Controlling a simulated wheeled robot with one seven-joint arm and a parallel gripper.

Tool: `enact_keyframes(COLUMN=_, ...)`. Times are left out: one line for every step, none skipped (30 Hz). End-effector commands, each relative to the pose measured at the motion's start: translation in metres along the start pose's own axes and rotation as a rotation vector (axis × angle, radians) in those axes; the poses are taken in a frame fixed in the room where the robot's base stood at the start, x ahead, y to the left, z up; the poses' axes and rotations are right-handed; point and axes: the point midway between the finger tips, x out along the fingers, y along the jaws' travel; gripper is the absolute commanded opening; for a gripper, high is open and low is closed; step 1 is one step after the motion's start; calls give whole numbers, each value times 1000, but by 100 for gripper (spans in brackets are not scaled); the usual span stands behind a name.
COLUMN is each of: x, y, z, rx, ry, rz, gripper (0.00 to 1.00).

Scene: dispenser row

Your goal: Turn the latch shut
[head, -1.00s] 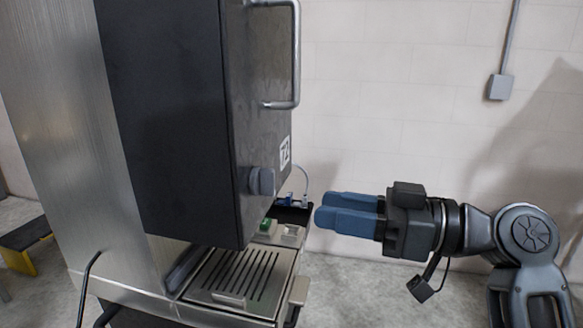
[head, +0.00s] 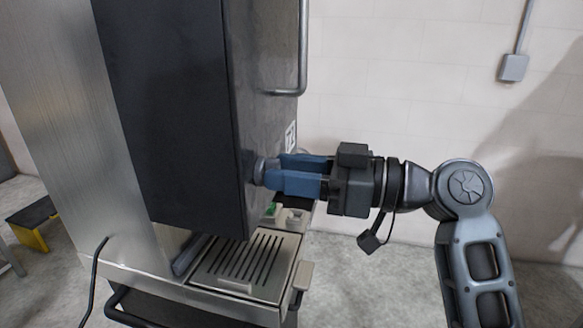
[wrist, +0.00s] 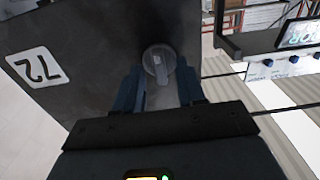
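The latch (head: 262,167) is a small grey turn knob on the dark front door (head: 268,95) of the tall machine. The wrist view shows the latch (wrist: 159,62) as a round base with a raised bar. My gripper (head: 276,171) is at the latch, its blue fingers pointing left at the door. In the wrist view my gripper (wrist: 159,80) has its fingers apart, one on each side of the latch, with a gap visible. I cannot tell whether the fingertips reach past the bar, and part of the latch is hidden in the head view.
A metal bar handle (head: 303,55) is on the door above my gripper. A slotted drip tray (head: 245,262) juts out below. A label reading 72 (wrist: 37,66) is beside the latch. Bare floor and a pale wall (head: 400,90) lie to the right.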

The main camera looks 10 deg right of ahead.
Motion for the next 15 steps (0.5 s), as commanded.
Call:
enact_keyframes(x=0, y=0, z=0, rx=0, ry=0, rz=0, gripper=39)
enact_keyframes(x=0, y=0, z=0, rx=0, ry=0, rz=0, gripper=39)
enact_keyframes(x=0, y=0, z=0, rx=0, ry=0, rz=0, gripper=39)
enact_keyframes(x=0, y=0, z=0, rx=0, ry=0, rz=0, gripper=39)
enact_keyframes(x=0, y=0, z=0, rx=0, ry=0, rz=0, gripper=38)
enact_keyframes(x=0, y=0, z=0, rx=0, ry=0, rz=0, gripper=35)
enact_keyframes(x=0, y=0, z=0, rx=0, ry=0, rz=0, gripper=32)
enact_keyframes(x=0, y=0, z=0, rx=0, ry=0, rz=0, gripper=29)
enact_keyframes(x=0, y=0, z=0, rx=0, ry=0, rz=0, gripper=25)
enact_keyframes(x=0, y=0, z=0, rx=0, ry=0, rz=0, gripper=22)
enact_keyframes(x=0, y=0, z=0, rx=0, ry=0, rz=0, gripper=19)
enact_keyframes(x=0, y=0, z=0, rx=0, ry=0, rz=0, gripper=15)
enact_keyframes(x=0, y=0, z=0, rx=0, ry=0, rz=0, gripper=13)
enact_keyframes(x=0, y=0, z=0, rx=0, ry=0, rz=0, gripper=10)
enact_keyframes(x=0, y=0, z=0, rx=0, ry=0, rz=0, gripper=6)
